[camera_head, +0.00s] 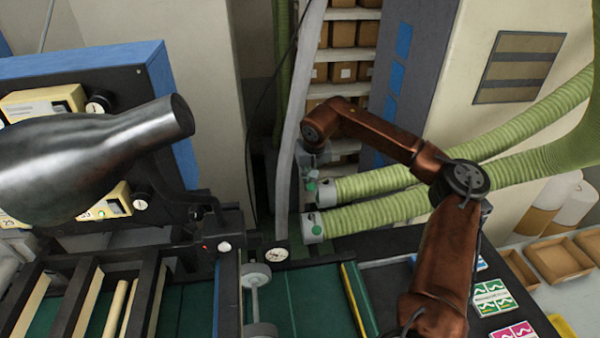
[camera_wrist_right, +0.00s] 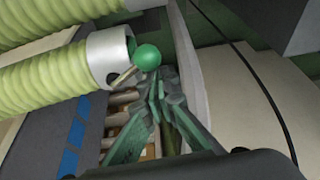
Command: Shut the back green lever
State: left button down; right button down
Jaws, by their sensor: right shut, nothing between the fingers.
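The back green lever has a round green knob (camera_wrist_right: 147,57) on a short pale stem at the metal collar (camera_wrist_right: 110,57) of the back hose. In the head view, the knob (camera_head: 311,186) shows small at the collar's left end. My right gripper (camera_wrist_right: 158,82) is shut and empty, its fingertips close beside the knob. Whether they touch it I cannot tell. In the head view, my right gripper (camera_head: 311,166) is just above the knob, partly hidden by its own wrist. The front lever's green knob (camera_head: 316,230) sits on the lower hose collar. My left gripper is out of view.
Two ribbed green hoses (camera_head: 400,210) run off to the right. Shelves of boxes (camera_head: 343,34) stand behind. A pale upright strip (camera_head: 288,150) and a thin black cable (camera_head: 247,150) are left of the right gripper. Machine rails and rollers (camera_head: 257,275) lie nearer.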

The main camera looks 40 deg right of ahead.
jog(key=shift+s+f, duration=0.1)
jog(key=shift+s, duration=0.9)
jog(key=s, duration=0.1)
jog(key=s+d, duration=0.2)
jog(key=s, duration=0.1)
jog(key=shift+b, duration=0.35)
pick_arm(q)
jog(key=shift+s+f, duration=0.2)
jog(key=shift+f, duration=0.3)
pick_arm(e)
jog(key=shift+s+d+n, duration=0.1)
jog(key=shift+d+n, duration=0.05)
jog(key=shift+n, duration=0.45)
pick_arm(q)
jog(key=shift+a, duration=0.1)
pick_arm(e)
jog(key=shift+s+d, duration=0.1)
jog(key=shift+d, duration=0.05)
